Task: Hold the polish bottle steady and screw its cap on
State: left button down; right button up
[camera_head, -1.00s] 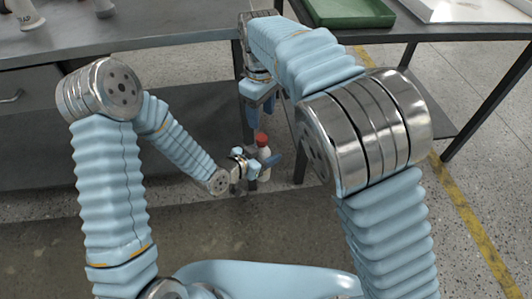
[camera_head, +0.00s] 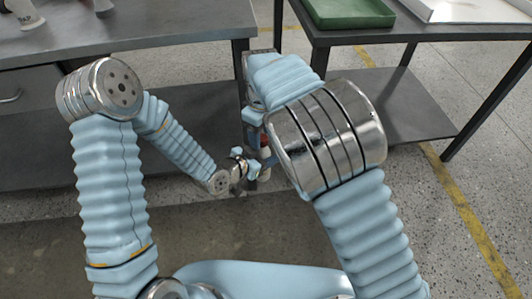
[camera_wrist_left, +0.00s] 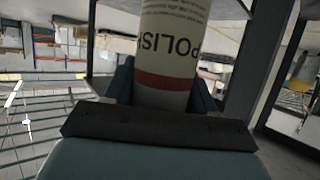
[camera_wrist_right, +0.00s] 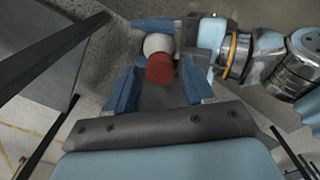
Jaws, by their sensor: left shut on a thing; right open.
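The polish bottle (camera_wrist_left: 170,40), white with a red band and the word POLISH, stands between the fingers of my left gripper (camera_wrist_left: 161,92), which is shut on it. In the head view the bottle (camera_head: 265,174) is partly hidden by the grippers. A red cap (camera_wrist_right: 160,69) sits at the bottle's white top (camera_wrist_right: 158,43); I cannot tell whether it is threaded. My right gripper (camera_wrist_right: 159,80) is open, pointing down over the bottle, with its fingers on either side of the cap. I see no clear contact between fingers and cap.
A grey workbench (camera_head: 130,38) stands at the back left. A second dark table (camera_head: 430,32) at the back right carries a green tray (camera_head: 345,12). The bottle is held in the air in front of the gap between them, clear of both tabletops.

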grip_shut()
jog(key=m, duration=0.8)
jog(key=shift+m, duration=0.3)
jog(key=shift+o, duration=0.7)
grip_release()
notch_tip(320, 180, up, 12)
